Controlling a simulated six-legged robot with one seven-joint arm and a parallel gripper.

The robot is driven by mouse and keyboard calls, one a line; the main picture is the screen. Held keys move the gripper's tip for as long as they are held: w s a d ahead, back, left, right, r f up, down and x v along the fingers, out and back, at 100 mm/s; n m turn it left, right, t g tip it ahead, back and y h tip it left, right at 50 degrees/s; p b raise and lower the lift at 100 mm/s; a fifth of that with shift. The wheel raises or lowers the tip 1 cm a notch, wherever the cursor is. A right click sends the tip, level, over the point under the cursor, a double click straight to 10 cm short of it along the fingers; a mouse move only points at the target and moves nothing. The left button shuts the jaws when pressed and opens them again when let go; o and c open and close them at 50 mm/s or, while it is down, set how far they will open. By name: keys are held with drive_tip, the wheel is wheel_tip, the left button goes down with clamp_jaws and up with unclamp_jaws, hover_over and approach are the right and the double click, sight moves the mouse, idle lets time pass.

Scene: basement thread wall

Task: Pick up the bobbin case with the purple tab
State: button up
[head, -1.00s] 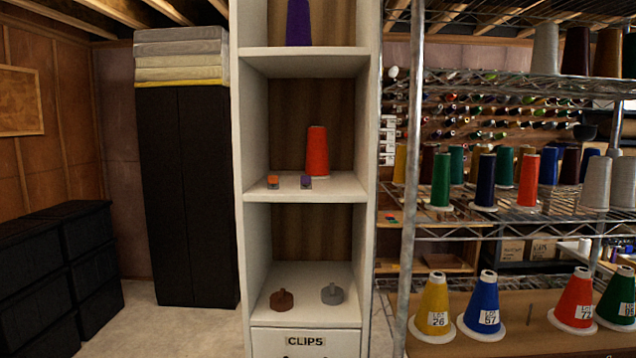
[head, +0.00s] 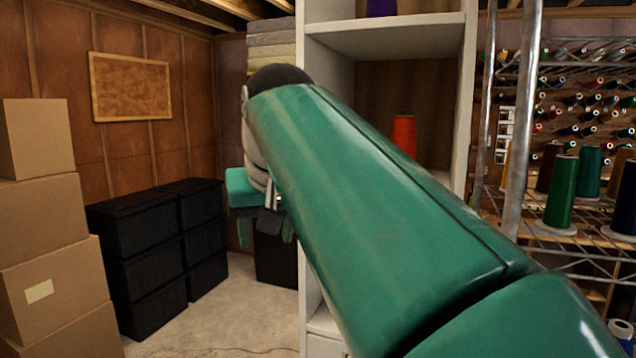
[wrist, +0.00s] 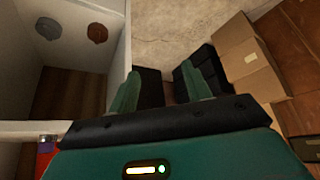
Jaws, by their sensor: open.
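The bobbin case with the purple tab is hidden behind my green arm in the head view now; earlier it sat on the middle shelf beside one with an orange tab. My gripper (head: 266,228) is left of the white shelf unit, fingers pointing down, open and empty. In the wrist view its two green fingers (wrist: 160,85) are apart with only floor and dark bins beyond. A small red and bluish item (wrist: 45,150) shows at the shelf edge at lower left, partly cut off by the gripper body; I cannot tell what it is.
The white shelf unit's (head: 385,38) left wall stands close to my gripper. A red cone (head: 404,134) is on the middle shelf. Brown (wrist: 97,33) and grey (wrist: 47,28) round pieces lie on the lower shelf. Black bins (head: 140,245) and cardboard boxes (head: 45,240) stand left; floor between is clear.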

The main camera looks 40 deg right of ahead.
drive_tip(key=s+d+r+m+g+h, duration=0.1)
drive_tip(key=s+d+r+m, duration=0.2)
drive_tip(key=s+d+r, duration=0.35)
drive_tip(key=s+d+r+m+g+h, duration=0.1)
drive_tip(key=s+d+r+m+h, duration=0.15)
drive_tip(key=d+r, duration=0.75)
drive_tip(key=shift+m+y, duration=0.35)
drive_tip(key=x, duration=0.6)
drive_tip(key=shift+w+a+f, duration=0.2)
drive_tip(key=shift+w+a, duration=0.05)
drive_tip(key=shift+w, duration=0.15)
drive_tip(key=shift+x, duration=2.7)
drive_tip(key=shift+a, duration=0.2)
drive_tip(key=c, duration=1.1)
